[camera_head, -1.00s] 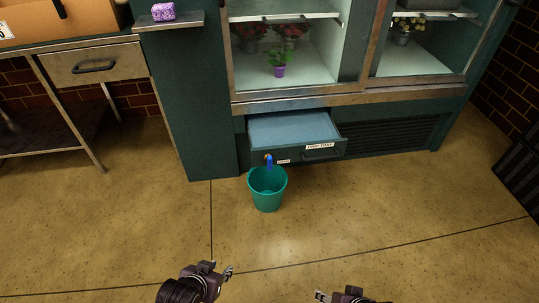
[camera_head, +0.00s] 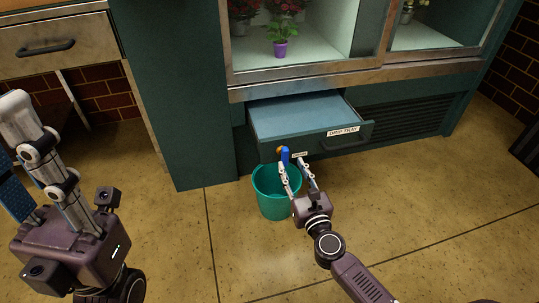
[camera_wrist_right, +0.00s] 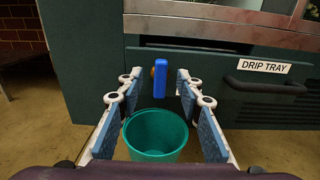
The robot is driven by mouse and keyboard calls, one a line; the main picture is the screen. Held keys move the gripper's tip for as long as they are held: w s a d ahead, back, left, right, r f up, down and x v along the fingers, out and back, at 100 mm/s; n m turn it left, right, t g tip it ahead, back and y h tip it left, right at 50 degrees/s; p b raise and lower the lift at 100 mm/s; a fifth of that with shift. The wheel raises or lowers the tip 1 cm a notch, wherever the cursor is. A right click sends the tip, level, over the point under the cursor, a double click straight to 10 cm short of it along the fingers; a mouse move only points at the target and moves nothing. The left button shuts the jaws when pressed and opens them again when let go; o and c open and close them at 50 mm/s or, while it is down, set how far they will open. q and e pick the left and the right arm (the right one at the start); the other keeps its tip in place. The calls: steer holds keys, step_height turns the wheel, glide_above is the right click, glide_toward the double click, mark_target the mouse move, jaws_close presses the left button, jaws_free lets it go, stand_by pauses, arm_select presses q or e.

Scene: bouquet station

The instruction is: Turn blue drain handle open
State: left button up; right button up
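The blue drain handle (camera_head: 285,155) hangs upright on the front of the drip tray drawer, with a brass-coloured fitting (camera_head: 281,149) behind its top. In the right wrist view the blue handle (camera_wrist_right: 161,79) points straight down, between and beyond my fingertips. My right gripper (camera_head: 292,165) is open just in front of the handle; its fingers stand on either side with gaps and no contact that I can see. My left gripper (camera_head: 45,150) is at the far left, away from the handle; its fingers point up and their gap is unclear.
A green bucket (camera_head: 270,204) stands on the floor below the handle. The drip tray drawer (camera_head: 310,114) is pulled out, with a dark pull (camera_wrist_right: 265,87) right of the handle. The cooler cabinet stands above; the floor in front is mostly clear.

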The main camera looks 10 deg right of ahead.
mark_target(286, 153)
steer(key=shift+w+b, duration=0.6)
steer(key=shift+w, duration=3.25)
steer(key=shift+c, duration=0.3)
jaws_close()
